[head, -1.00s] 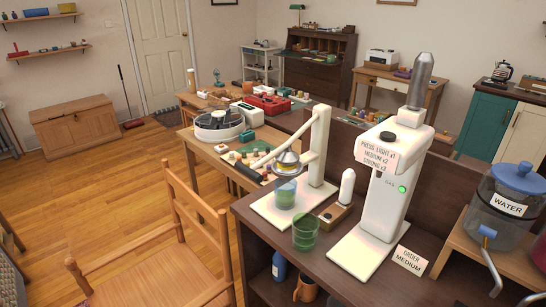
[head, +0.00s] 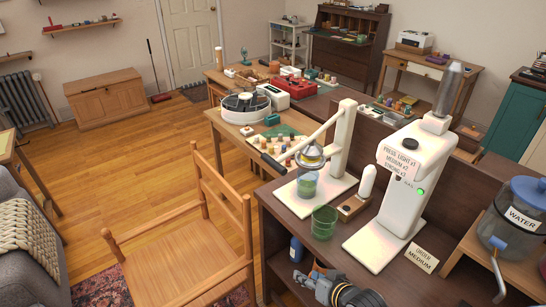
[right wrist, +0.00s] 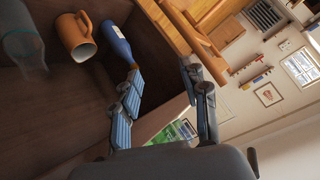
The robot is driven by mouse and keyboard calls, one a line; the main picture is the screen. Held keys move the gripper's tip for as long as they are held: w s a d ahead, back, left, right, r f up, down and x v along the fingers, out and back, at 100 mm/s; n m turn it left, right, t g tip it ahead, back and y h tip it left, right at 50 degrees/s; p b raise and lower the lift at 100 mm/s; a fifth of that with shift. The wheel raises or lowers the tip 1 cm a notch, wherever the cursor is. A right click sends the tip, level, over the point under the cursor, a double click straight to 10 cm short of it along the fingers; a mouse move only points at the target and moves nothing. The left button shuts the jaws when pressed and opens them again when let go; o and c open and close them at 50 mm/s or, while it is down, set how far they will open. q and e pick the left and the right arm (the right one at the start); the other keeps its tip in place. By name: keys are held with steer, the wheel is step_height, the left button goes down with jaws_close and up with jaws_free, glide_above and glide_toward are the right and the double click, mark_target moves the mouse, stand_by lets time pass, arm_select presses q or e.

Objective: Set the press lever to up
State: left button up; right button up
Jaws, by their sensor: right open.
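The white press (head: 344,135) stands on the dark counter. Its lever (head: 303,146) slopes down and left from the upright to a black grip (head: 272,163). A metal press head (head: 310,155) hangs below the lever, above a greenish glass (head: 307,184) on the press base. My right gripper (head: 308,280) is low at the bottom of the head view, in front of the counter and well below the lever, touching nothing visible. In the right wrist view its fingers (right wrist: 161,74) are apart and empty. My left gripper is not in view.
A second green glass (head: 324,222) stands near the counter's front edge. A white dispenser (head: 405,190) stands to the right. A wooden chair (head: 180,265) is close on the left. A blue bottle (right wrist: 117,42) and orange mug (right wrist: 76,36) sit on the shelf below.

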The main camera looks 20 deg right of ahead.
steer(key=w+r+m+t+y, duration=0.1)
steer(key=w+r+m+t, duration=0.3)
steer(key=r, duration=0.8)
steer(key=t+y+p, duration=0.1)
steer(key=t+y, duration=0.2)
glide_toward(273, 161)
steer(key=x, duration=0.3)
steer(key=p+x, duration=0.1)
steer(key=x, duration=0.3)
steer(key=f+p+x, duration=0.1)
steer(key=x, duration=0.2)
steer(key=shift+w+f, duration=0.1)
steer(key=shift+w, duration=0.15)
jaws_close()
